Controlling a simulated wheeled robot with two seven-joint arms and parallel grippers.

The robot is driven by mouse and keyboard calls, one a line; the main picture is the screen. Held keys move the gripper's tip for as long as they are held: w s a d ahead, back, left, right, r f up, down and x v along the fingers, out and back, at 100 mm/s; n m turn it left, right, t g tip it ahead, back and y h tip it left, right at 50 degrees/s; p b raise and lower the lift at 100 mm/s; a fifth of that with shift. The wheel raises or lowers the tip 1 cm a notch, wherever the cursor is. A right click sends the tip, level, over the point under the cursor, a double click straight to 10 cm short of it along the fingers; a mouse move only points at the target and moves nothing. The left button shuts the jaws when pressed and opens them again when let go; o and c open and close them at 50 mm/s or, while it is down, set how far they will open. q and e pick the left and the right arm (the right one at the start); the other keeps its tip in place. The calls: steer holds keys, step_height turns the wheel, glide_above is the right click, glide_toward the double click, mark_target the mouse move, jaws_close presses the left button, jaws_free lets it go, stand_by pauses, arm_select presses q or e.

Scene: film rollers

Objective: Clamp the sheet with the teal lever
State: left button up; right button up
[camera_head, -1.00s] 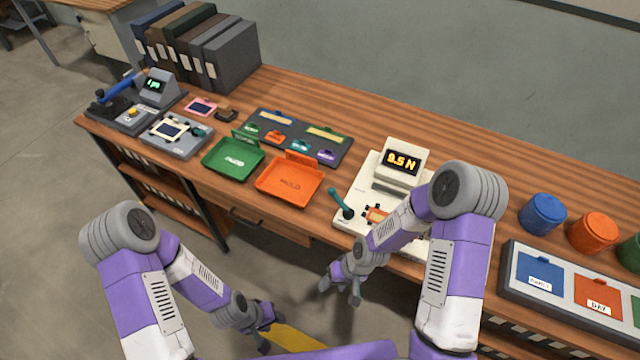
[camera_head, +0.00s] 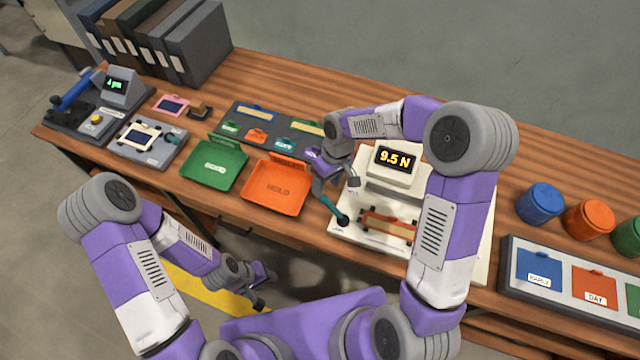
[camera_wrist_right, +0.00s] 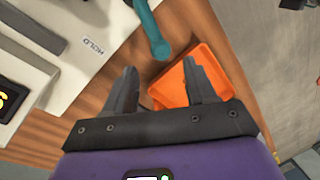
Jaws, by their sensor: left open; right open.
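The teal lever (camera_head: 331,208) stands tilted on the left side of the cream machine (camera_head: 352,238), whose display reads 9.5 N. The lever also shows in the right wrist view (camera_wrist_right: 150,28), beyond my fingertips and not between them. My right gripper (camera_head: 336,186) is open and empty, just above the lever in the head view; its two fingers are spread in the wrist view (camera_wrist_right: 160,85). My left gripper (camera_head: 265,290) is open and empty, low in front of the bench.
An orange tray (camera_head: 303,208) marked HOLD and a green tray (camera_head: 240,183) lie left of the machine. A dark rack of small coloured pieces (camera_head: 228,117) lies behind them. Coloured canisters (camera_head: 540,203) stand at the right. Dark binders (camera_head: 200,45) stand at the back left.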

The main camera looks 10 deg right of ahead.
mark_target(325, 196)
steer(key=f, duration=0.1)
steer(key=s+f, duration=0.1)
steer(key=f, duration=0.1)
steer(key=a+f+b, duration=0.1)
steer(key=f, duration=0.1)
steer(key=shift+s+f, duration=0.15)
steer(key=shift+f, duration=0.65)
jaws_close()
